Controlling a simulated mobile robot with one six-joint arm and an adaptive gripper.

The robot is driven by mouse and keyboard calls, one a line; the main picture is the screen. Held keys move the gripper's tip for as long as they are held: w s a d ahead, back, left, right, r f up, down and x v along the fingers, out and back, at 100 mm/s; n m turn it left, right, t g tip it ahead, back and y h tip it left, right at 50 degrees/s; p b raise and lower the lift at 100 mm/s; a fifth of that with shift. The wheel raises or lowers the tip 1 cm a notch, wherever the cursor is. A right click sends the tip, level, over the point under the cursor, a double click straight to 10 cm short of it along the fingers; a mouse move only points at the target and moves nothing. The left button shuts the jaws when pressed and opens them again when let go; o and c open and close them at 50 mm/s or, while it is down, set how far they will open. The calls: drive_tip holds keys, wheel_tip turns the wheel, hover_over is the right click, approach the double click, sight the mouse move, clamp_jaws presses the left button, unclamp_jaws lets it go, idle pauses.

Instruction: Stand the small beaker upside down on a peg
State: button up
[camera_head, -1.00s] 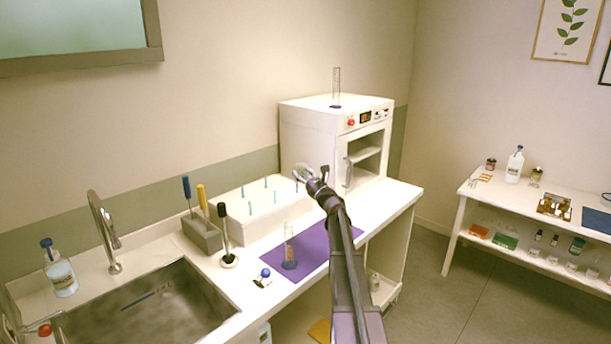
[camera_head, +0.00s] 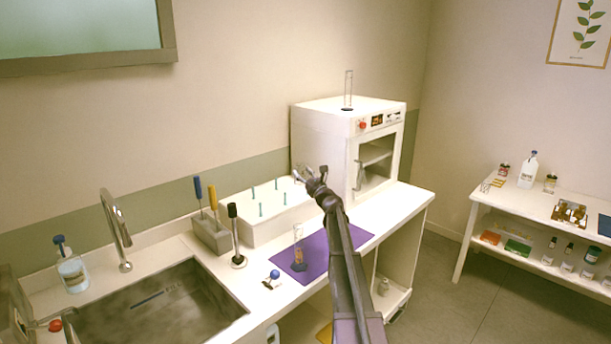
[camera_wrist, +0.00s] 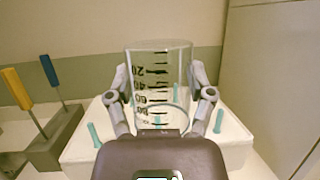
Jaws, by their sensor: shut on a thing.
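My gripper (camera_head: 306,174) is shut on the small clear beaker (camera_wrist: 158,75), with one finger on each side in the wrist view. The beaker's black scale shows its low number at the top and higher numbers below, so it looks upside down. In the head view the beaker is barely visible. The white peg block (camera_head: 270,228) carries several thin teal pegs (camera_head: 261,210). The gripper appears near the block's right end. In the wrist view, pegs (camera_wrist: 94,134) show on both sides of the beaker and behind its glass. I cannot tell whether a peg is inside it.
A white oven (camera_head: 325,140) with a glass cylinder (camera_head: 348,88) on top stands right of the block. A tool holder (camera_head: 212,235) stands left. A purple mat (camera_head: 313,262) with a cylinder (camera_head: 298,250) lies in front. The sink (camera_head: 160,310) is at front left.

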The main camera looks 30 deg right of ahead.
drive_tip(key=shift+w+a+f+b, duration=0.85)
drive_tip(key=shift+w+a, duration=0.55)
drive_tip(key=shift+w, duration=3.55)
drive_tip(key=shift+f+b, duration=5.7)
drive_tip(key=shift+f, duration=0.05)
drive_tip(key=o, duration=1.2)
drive_tip(key=shift+r, duration=0.1)
